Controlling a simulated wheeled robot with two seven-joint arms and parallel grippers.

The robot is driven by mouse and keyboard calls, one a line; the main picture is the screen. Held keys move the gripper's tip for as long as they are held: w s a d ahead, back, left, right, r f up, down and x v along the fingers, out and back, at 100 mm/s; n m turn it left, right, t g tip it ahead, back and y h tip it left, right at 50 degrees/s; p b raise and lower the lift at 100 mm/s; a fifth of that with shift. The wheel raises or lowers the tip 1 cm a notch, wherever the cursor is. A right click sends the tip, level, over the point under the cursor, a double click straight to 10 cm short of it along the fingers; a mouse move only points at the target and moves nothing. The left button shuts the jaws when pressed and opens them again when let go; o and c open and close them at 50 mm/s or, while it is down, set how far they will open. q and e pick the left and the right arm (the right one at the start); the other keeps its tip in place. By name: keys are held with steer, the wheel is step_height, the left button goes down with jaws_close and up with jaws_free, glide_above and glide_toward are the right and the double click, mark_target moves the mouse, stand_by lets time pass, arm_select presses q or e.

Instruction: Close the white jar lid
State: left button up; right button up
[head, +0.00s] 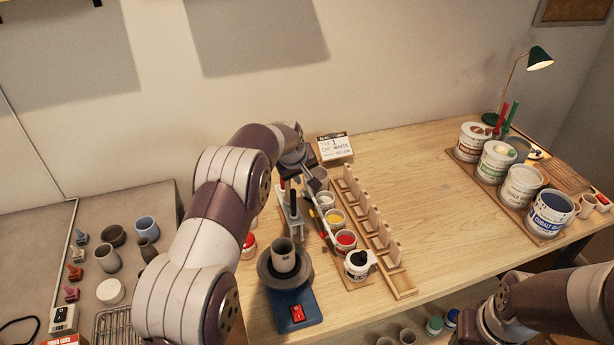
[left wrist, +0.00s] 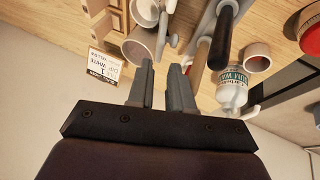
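The white jar (head: 325,200) stands at the far end of a row of small glaze jars and shows white inside from above. I cannot make out its lid clearly. My left gripper (head: 312,182) is above the far end of the row, close to a grey cylindrical cup (head: 320,176). In the left wrist view my left gripper (left wrist: 163,75) has its two fingers apart with nothing held between them. Small white parts (left wrist: 160,18) show beyond the fingertips, and the grey cup shows there too (left wrist: 143,46). My right gripper is not in view.
Yellow (head: 335,217), red (head: 345,239) and black (head: 357,264) jars continue the row. A wooden rack (head: 372,225) stands right of them, a tool holder (head: 291,215) left. A card (head: 335,147) stands behind. The table centre (head: 430,180) is clear; large buckets (head: 549,213) stand right.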

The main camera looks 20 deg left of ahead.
mark_target(305, 181)
arm_select(q)
steer(key=p+x, duration=0.1)
steer(key=x, duration=0.3)
steer(key=shift+w+f, duration=0.15)
steer(key=shift+f, duration=0.25)
steer(key=shift+w+d+f, duration=0.1)
steer(key=shift+w+f, duration=0.05)
steer(key=shift+w, duration=0.05)
jaws_close()
stand_by(0.9)
